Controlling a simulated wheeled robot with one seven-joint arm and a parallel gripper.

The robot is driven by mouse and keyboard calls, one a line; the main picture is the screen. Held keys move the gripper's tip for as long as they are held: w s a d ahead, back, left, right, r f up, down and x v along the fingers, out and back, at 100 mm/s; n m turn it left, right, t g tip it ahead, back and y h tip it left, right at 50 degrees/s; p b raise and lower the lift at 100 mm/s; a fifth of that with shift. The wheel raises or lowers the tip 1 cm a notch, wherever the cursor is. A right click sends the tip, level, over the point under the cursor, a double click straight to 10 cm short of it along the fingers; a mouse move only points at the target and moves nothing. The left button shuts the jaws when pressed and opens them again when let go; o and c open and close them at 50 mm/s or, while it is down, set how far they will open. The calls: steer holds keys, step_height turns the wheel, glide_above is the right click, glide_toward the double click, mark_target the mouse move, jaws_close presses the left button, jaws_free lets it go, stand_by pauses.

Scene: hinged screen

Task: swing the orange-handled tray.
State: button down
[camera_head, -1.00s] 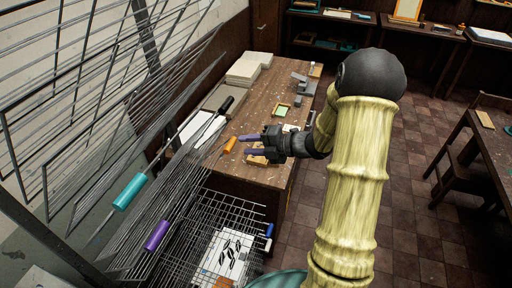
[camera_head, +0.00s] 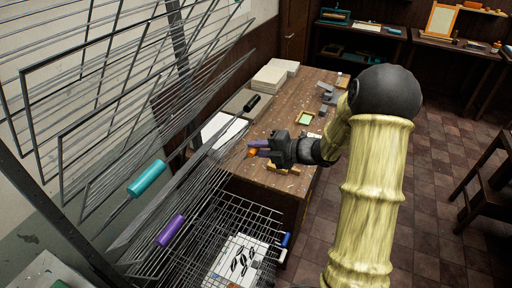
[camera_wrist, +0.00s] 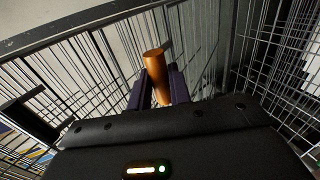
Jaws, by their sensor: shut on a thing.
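The orange handle (camera_head: 253,153) belongs to one of the wire trays of the rack and shows at the left edge of the wooden table in the head view. In the wrist view the orange handle (camera_wrist: 155,66) stands between the two purple fingers. My gripper (camera_head: 262,148) reaches in from the right and is shut on the orange handle. The fingers also show in the wrist view (camera_wrist: 158,88). Wire bars of the trays lie behind and on both sides of the handle. Most of the orange-handled tray is hidden among the other wires.
Other wire trays have a teal handle (camera_head: 147,179), a purple handle (camera_head: 171,230), a black handle (camera_head: 253,102) and a blue handle (camera_head: 285,240). The wooden table (camera_head: 290,100) holds paper stacks (camera_head: 268,80) and small tools. Open tiled floor lies to the right.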

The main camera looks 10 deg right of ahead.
steer(key=s+d+f+b, duration=0.2)
steer(key=s+d+f, duration=0.1)
steer(key=d+f, duration=0.2)
steer(key=shift+s+f, duration=0.3)
steer(key=shift+f, duration=0.6)
steer(key=s+d+f+b, duration=0.2)
steer(key=d+f+b, duration=0.2)
steer(key=f, duration=0.5)
steer(key=shift+s, duration=0.4)
steer(key=c, duration=1.2)
jaws_free()
steer(key=shift+r, duration=0.15)
steer(key=shift+d, duration=0.1)
steer(key=b+v, duration=0.4)
steer(key=v, duration=1.3)
steer(key=shift+s, duration=0.15)
